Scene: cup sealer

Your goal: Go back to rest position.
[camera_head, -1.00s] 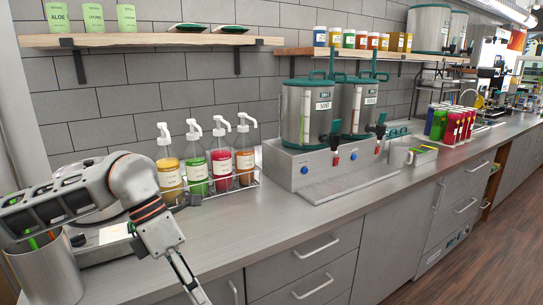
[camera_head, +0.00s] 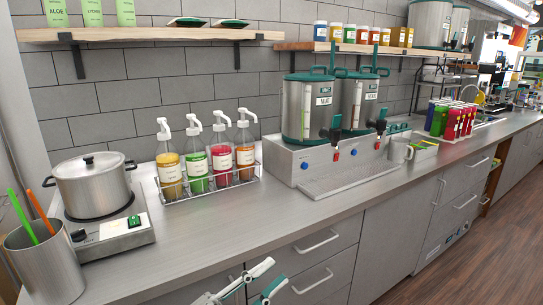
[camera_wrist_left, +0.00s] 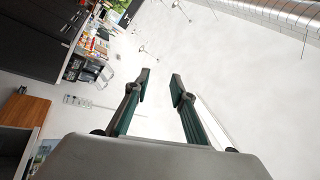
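My left gripper (camera_head: 268,277) shows at the bottom edge of the head view, in front of the counter's drawer fronts. Its two green-and-grey fingers are apart and nothing is between them. In the left wrist view the left gripper (camera_wrist_left: 160,77) also shows spread fingers against a pale ceiling, so it points upward. Most of the left arm is out of the head view. My right gripper is in neither view.
The steel counter (camera_head: 225,218) has clear room along its front. On it stand a pot (camera_head: 95,188) on a hot plate, a cup of straws (camera_head: 45,265), a rack of pump bottles (camera_head: 221,157) and the drink dispensers (camera_head: 308,112). Drawer handles (camera_head: 316,243) stick out below.

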